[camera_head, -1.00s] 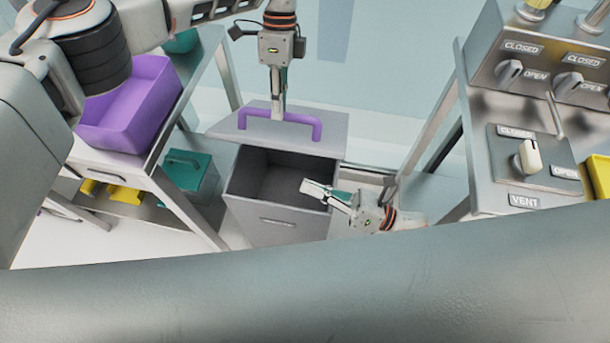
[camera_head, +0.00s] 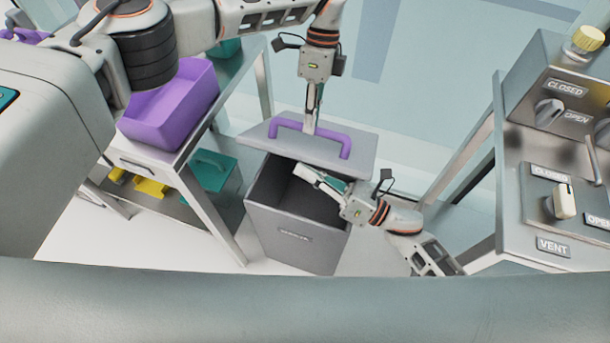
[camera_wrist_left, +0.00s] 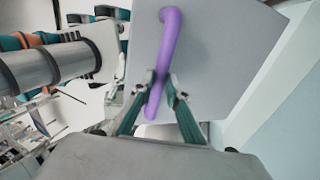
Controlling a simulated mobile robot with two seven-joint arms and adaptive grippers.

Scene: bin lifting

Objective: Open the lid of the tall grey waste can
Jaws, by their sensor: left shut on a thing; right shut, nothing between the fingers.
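The tall grey waste can (camera_head: 292,237) stands in the middle of the head view, its dark inside showing. Its grey lid (camera_head: 358,147) with a purple handle (camera_head: 342,146) is above the can's back part, off the front of the opening. My left gripper (camera_head: 312,130) is shut on the purple handle; the left wrist view also shows the handle (camera_wrist_left: 170,40) between its fingers and the lid (camera_wrist_left: 225,50) behind. My right gripper (camera_head: 308,173) is shut and empty, over the can's opening below the lid. Whether it touches the can or lid, I cannot tell.
A shelf unit on the left holds a purple bin (camera_head: 170,105) on top and a teal box (camera_head: 208,170) and yellow items (camera_head: 150,187) below. A control panel (camera_head: 530,180) with knobs stands at right. Floor shows in front of the can.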

